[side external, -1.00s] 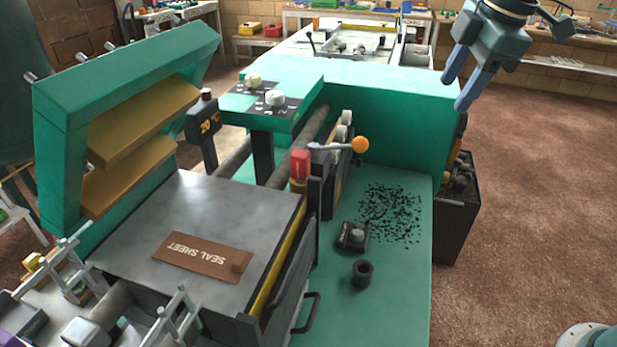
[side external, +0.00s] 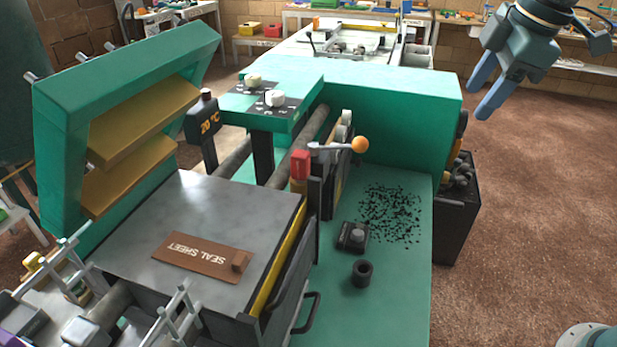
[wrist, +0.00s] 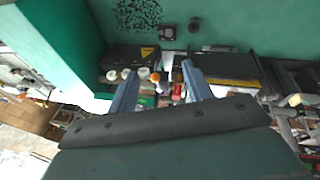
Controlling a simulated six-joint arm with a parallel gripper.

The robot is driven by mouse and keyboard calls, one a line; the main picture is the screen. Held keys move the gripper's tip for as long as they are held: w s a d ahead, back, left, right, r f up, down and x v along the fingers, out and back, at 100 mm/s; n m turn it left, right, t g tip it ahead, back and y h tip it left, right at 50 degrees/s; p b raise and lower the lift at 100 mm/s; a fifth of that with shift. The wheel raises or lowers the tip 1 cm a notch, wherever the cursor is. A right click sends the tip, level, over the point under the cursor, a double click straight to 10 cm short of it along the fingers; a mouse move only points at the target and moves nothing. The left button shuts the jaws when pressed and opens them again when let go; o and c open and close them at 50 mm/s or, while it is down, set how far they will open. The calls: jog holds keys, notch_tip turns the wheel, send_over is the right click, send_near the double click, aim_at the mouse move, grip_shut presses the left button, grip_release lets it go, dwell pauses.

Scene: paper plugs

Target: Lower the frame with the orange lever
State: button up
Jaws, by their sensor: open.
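The orange lever (side external: 359,145) is an orange ball on a thin metal arm, pointing right from the machine's middle in the side view. It also shows in the wrist view (wrist: 155,78), between my fingers. The green frame (side external: 62,100) with two tan pads stands raised and tilted at the left, above the grey plate. A brown seal sheet (side external: 203,256) lies flat on the plate (side external: 205,205). My gripper (side external: 477,98) is open and empty, high at the upper right and well apart from the lever.
A green housing (side external: 400,110) stands between my gripper and the lever. A knob panel (side external: 272,92) and a red block (side external: 300,165) are left of the lever. A black block (side external: 353,237), a black ring (side external: 362,273) and black bits lie on the green bed.

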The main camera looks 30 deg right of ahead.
jog(key=s+d+f+m+t, duration=0.1)
jog(key=s+f+m, duration=0.25)
jog(key=s, duration=0.25)
jog(key=s+d+f+m, duration=0.2)
jog(key=s+m, duration=0.2)
jog(key=s, duration=0.1)
jog(key=s+d+f+m+t, duration=0.1)
jog(key=s+f+m, duration=0.15)
jog(key=s, duration=0.35)
notch_tip(320, 180, up, 5)
jog(key=n+g, duration=0.4)
jog(key=n, duration=1.5)
send_over(363, 138)
jog(key=s, duration=0.2)
jog(key=shift+s+d, duration=0.1)
jog(key=shift+d, duration=0.05)
jog(key=w+f, duration=0.1)
jog(key=f, duration=0.8)
jog(key=w+f, duration=0.1)
jog(key=f, duration=0.3)
jog(key=shift+w+a+f, duration=0.2)
jog(key=shift+w+f, duration=0.1)
